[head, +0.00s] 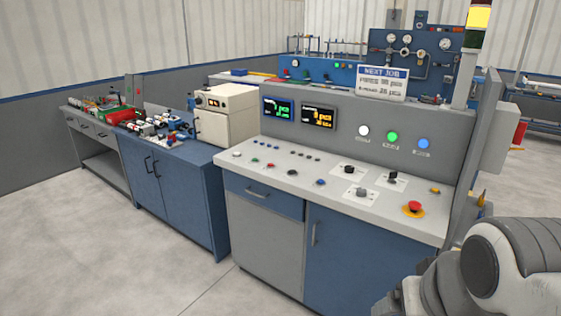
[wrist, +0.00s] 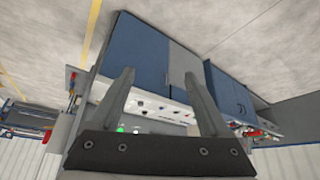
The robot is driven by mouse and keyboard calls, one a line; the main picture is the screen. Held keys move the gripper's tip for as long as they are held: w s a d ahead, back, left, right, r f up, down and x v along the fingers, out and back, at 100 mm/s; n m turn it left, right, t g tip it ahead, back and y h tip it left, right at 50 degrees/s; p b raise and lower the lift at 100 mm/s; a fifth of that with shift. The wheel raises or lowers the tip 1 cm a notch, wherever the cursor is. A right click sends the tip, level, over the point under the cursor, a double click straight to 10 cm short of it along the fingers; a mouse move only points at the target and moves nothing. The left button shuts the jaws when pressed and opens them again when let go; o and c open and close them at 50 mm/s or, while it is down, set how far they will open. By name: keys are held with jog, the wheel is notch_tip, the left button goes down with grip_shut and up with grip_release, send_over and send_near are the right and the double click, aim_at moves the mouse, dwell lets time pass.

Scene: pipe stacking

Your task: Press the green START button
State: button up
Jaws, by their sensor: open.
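The sloping desk of the control console (head: 330,170) carries a row of small buttons. A small green button (head: 254,160) sits near its left end, between a white one (head: 237,154) and a red one (head: 270,165). A larger lit green round light (head: 392,137) is on the upright panel, between white and blue ones. The labels are too small to read, so I cannot tell which green one is marked START. My gripper (wrist: 158,73) is open and empty in the wrist view, with the console tilted beyond its fingers. My arm shows at the lower right of the head view, apart from the desk.
A red mushroom button (head: 413,208) on a yellow base is at the desk's right end. A cream box (head: 226,114) and a blue bench (head: 165,170) with fittings stand left. The floor in front is clear.

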grip_shut()
dwell(1.5)
